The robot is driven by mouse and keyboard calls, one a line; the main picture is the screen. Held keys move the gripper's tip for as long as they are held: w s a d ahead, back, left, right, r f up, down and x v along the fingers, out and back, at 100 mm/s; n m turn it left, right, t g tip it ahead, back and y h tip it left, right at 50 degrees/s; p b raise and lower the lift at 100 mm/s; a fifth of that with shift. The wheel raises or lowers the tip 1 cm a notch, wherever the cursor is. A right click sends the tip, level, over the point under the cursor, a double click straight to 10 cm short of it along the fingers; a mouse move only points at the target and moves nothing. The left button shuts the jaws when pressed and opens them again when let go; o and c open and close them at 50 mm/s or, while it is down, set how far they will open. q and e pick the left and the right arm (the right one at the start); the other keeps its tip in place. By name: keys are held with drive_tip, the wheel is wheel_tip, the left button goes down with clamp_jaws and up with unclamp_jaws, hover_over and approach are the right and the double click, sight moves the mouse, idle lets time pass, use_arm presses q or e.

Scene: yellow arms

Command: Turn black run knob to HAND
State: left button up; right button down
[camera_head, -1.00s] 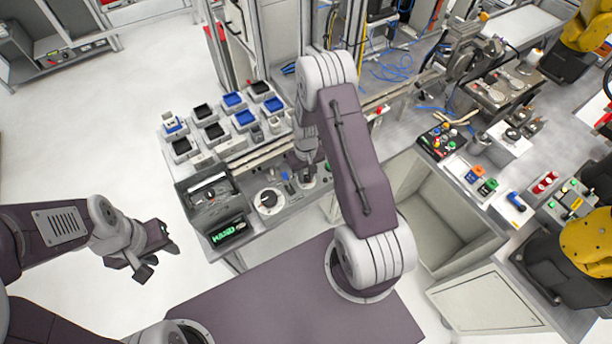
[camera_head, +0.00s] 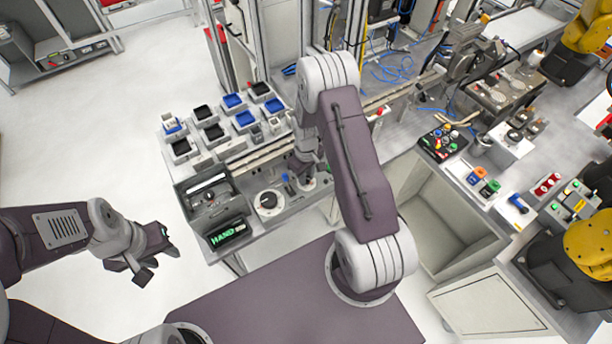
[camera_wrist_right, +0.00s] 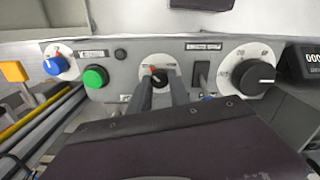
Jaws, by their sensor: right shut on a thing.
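The black run knob (camera_wrist_right: 157,78) sits on a round pale plate on the grey control panel (camera_wrist_right: 200,78). An orange mark shows at its upper side. In the right wrist view my right gripper (camera_wrist_right: 156,88) has its two fingers on either side of the knob, shut on it. In the head view my right gripper (camera_head: 303,170) reaches down to the panel and its arm hides most of the knob. A display (camera_head: 228,232) at the panel's left end reads HAND in green. My left gripper (camera_head: 155,262) hangs open and empty over the floor at left.
On the panel, a large white dial (camera_wrist_right: 240,78) and a small black switch (camera_wrist_right: 203,75) are on one side of the knob. A green button (camera_wrist_right: 95,77) and a blue knob (camera_wrist_right: 56,65) are on the other. Bins (camera_head: 203,112) stand behind the panel.

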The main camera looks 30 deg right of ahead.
drive_tip(key=shift+w+r, duration=0.1)
drive_tip(key=shift+w, duration=0.05)
drive_tip(key=c, duration=1.2)
unclamp_jaws()
wheel_tip(320, 180, up, 8)
drive_tip(key=shift+b, duration=1.05)
drive_tip(key=shift+r, duration=0.5)
